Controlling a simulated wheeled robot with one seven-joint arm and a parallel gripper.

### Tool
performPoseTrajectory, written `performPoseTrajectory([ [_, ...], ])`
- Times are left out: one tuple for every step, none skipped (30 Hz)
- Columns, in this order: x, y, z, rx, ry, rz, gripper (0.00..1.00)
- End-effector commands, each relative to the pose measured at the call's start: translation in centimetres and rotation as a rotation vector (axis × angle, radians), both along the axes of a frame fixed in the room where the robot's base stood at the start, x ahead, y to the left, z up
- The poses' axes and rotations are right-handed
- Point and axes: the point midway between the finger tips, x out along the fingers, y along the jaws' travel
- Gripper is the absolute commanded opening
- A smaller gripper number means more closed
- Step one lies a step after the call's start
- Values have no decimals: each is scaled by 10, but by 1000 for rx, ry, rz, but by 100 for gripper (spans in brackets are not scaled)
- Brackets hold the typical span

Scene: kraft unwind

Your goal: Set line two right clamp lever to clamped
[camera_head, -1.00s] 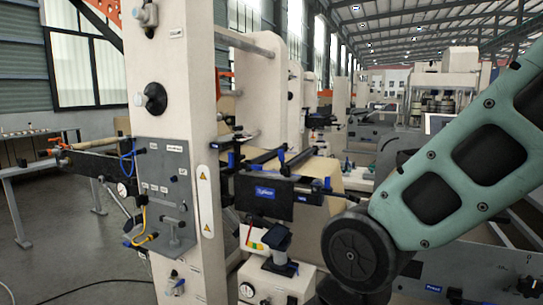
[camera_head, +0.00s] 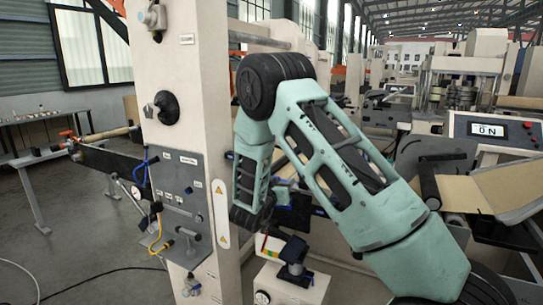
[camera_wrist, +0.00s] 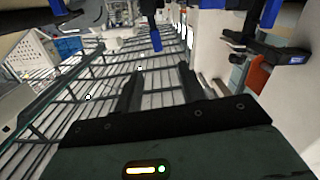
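In the wrist view, my gripper (camera_wrist: 160,72) points away from the camera with its two dark fingers apart and nothing between them. A blue-tipped lever (camera_wrist: 157,40) hangs at the top, beyond the gap between the fingers, apart from them. A second blue lever (camera_wrist: 270,12) is at the upper right. I cannot tell which of these is the line two right clamp lever, nor how either is set. In the head view, my arm covers most of the clamp unit (camera_head: 293,212), and the gripper cannot be made out there.
A cream machine column (camera_head: 178,85) with a grey valve panel (camera_head: 178,190) stands left of my arm. A small black post (camera_head: 294,250) on a cream box is below the arm. In the wrist view, a black bracket (camera_wrist: 262,47) lies to the right. A control screen (camera_head: 490,130) is at right.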

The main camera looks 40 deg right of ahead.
Motion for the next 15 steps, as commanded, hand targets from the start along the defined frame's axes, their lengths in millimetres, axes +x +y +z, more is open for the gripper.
performPoseTrajectory([
  [-3,-6,3,-21,-1,-23,40],
  [-4,-9,4,-29,-2,-31,40],
  [-5,-12,5,-36,-3,-38,40],
  [-4,-14,5,-37,-3,-39,40],
  [-3,-17,5,-37,-3,-39,40],
  [-1,-20,6,-37,-3,-38,40],
  [1,-24,6,-37,-3,-37,40],
  [2,-29,6,-36,-3,-38,40],
  [5,-36,6,-35,-2,-39,40],
  [7,-41,7,-36,-3,-38,40],
  [9,-47,7,-36,-3,-38,40],
  [13,-55,8,-36,-4,-39,40],
  [15,-60,8,-35,-4,-37,40],
  [17,-66,7,-35,-2,-38,40],
  [21,-74,8,-35,-4,-37,40],
])
